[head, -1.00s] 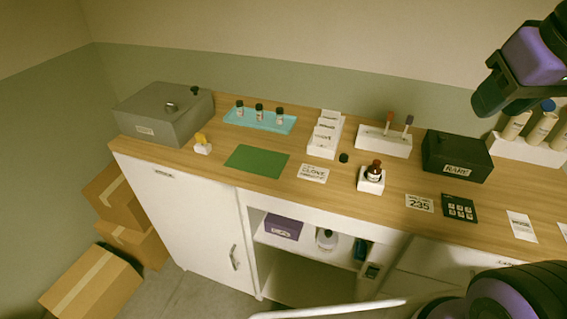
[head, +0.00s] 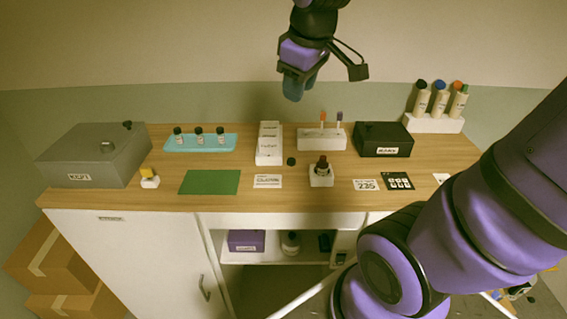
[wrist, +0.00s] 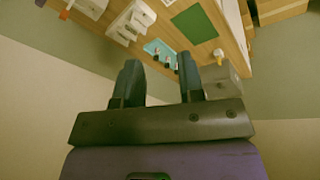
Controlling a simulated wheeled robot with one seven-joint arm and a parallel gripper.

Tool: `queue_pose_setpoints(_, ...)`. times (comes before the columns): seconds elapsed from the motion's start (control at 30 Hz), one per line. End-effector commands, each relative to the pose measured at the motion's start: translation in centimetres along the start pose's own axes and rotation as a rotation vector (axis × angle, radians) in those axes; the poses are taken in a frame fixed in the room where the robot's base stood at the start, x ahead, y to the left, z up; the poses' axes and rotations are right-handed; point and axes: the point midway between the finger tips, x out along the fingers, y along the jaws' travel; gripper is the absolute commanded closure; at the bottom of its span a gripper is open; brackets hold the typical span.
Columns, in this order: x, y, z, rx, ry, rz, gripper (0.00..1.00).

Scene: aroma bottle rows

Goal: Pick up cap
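A small black cap (head: 291,161) lies on the wooden counter (head: 250,205) between the white card box (head: 269,145) and an open brown bottle (head: 321,168) in a white holder. My gripper (head: 296,97) is in the air above and behind the back of the counter, well above the cap. In the wrist view, my gripper's fingers (wrist: 159,80) stand apart with nothing between them. I cannot make out the cap in the wrist view.
A pale blue tray (head: 165,149) holds three dark-capped bottles. A grey box (head: 95,160) stands left, a black box (head: 384,147) right. Upright sticks (head: 323,120) rise from a white stand. A green mat (head: 209,182) lies at the front.

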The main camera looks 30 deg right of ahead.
Motion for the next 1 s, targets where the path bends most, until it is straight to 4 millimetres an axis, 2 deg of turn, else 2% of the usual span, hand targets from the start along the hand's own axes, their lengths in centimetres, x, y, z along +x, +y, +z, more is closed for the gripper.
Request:
queue_pose_setpoints(0.3, 7.6, 5.0, -3.4, -0.292, -0.103, -0.064, 0.64)
queue_pose_setpoints(0.5, 13.3, 7.9, -4.4, -0.48, -0.147, -0.125, 0.64)
queue_pose_setpoints(0.7, 19.2, 10.4, -4.5, -0.655, -0.171, -0.196, 0.64)
queue_pose_setpoints(0.8, 21.6, 11.2, -4.3, -0.723, -0.175, -0.225, 0.64)
queue_pose_setpoints(1.0, 24.0, 11.9, -4.0, -0.793, -0.175, -0.254, 0.64)
